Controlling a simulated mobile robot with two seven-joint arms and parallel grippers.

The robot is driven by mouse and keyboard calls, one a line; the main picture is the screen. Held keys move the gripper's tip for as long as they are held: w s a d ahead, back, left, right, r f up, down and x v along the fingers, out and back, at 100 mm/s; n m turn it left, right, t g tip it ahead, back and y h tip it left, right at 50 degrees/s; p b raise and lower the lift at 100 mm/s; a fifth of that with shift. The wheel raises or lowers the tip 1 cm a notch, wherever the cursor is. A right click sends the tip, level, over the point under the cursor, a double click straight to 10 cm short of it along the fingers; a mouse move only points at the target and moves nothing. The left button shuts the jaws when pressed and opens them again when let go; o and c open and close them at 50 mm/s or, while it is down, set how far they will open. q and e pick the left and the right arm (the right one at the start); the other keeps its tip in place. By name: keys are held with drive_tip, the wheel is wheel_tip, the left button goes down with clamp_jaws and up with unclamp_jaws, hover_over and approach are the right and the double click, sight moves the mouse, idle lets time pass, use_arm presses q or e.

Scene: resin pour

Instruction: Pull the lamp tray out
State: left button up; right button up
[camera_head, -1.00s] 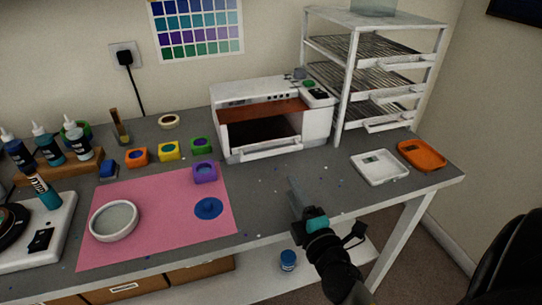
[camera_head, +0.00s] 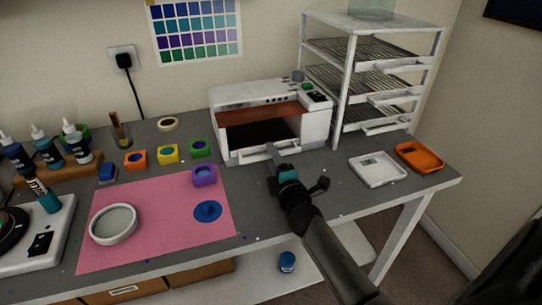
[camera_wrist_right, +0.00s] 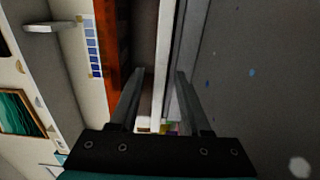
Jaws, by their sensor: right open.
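The white curing lamp (camera_head: 230,97) stands at the back of the bench, its front open on a dark inside with an orange-brown panel. Its lamp tray (camera_head: 246,158) shows a white front edge with a handle at the lamp's foot. My right gripper (camera_head: 271,149) is at the tray's front, hiding part of the handle. In the right wrist view my open right gripper (camera_wrist_right: 160,75) has one finger on each side of a pale edge of the tray front (camera_wrist_right: 163,50). I cannot tell whether the fingers touch it. My left gripper is out of view.
A white rack (camera_head: 342,90) with wire shelves stands right of the lamp. White (camera_head: 364,177) and orange (camera_head: 420,157) shallow trays lie on the right. Small colored molds (camera_head: 168,153) and a pink mat (camera_head: 160,240) are on the left. The grey bench before the lamp is mostly clear.

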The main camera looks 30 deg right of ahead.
drive_tip(key=shift+w+d, duration=0.1)
drive_tip(key=shift+w, duration=0.3)
clamp_jaws()
idle(1.3)
